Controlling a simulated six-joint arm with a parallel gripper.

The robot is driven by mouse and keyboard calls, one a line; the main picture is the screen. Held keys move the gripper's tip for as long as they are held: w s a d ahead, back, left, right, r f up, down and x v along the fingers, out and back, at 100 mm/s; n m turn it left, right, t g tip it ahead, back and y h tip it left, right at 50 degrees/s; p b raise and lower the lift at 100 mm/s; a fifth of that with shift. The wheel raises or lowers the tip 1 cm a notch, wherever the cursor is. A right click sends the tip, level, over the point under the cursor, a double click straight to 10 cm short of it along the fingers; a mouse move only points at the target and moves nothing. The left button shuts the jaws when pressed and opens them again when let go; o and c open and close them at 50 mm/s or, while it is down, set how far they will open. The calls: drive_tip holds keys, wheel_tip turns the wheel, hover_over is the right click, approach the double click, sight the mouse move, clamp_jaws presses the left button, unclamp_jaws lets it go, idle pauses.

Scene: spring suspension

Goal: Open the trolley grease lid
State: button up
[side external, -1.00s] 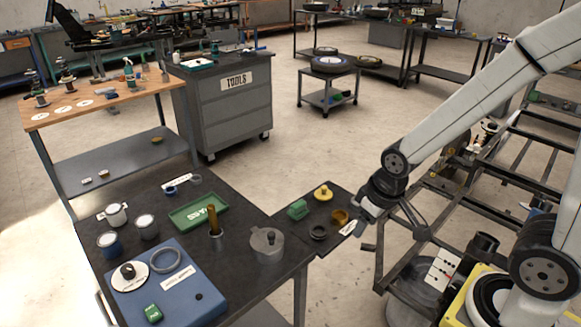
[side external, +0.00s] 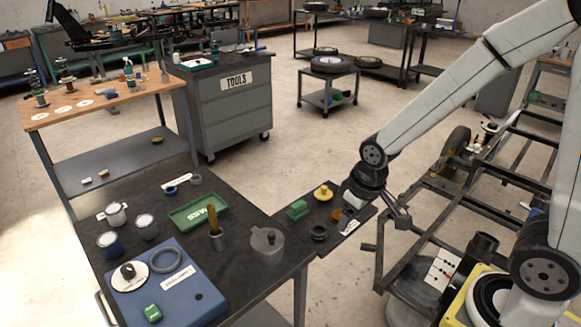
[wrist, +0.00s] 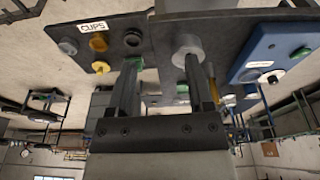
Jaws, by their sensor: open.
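A grey round pot with a knobbed lid (side external: 267,245) stands upright on the dark table near its front right corner; its lid appears seated. I cannot read any grease label on it. A similar grey round lid with a knob (wrist: 187,50) shows in the wrist view, near the right finger's tip. My gripper (side external: 400,213) is in the air to the right of the pot, beside the small side shelf, apart from the pot. In the wrist view my gripper (wrist: 163,72) has its two fingers spread, with nothing held between them.
The side shelf (side external: 330,215) carries a green block (side external: 298,209), a yellow knobbed piece (side external: 323,193) and a black ring (side external: 319,232). A blue case (side external: 185,300), green tray (side external: 190,218) and several cups crowd the table. A metal frame (side external: 470,205) stands at right.

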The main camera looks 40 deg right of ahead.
drive_tip(key=w+a+f+n+g, duration=0.1)
drive_tip(key=w+a+f, duration=0.15)
drive_tip(key=w, duration=0.75)
drive_tip(key=n+g, duration=0.1)
drive_tip(key=n, duration=0.1)
hover_over(271, 234)
wheel_tip(271, 234, down, 5)
drive_tip(key=shift+d+r, duration=0.1)
drive_tip(key=shift+f, duration=3.9)
clamp_jaws()
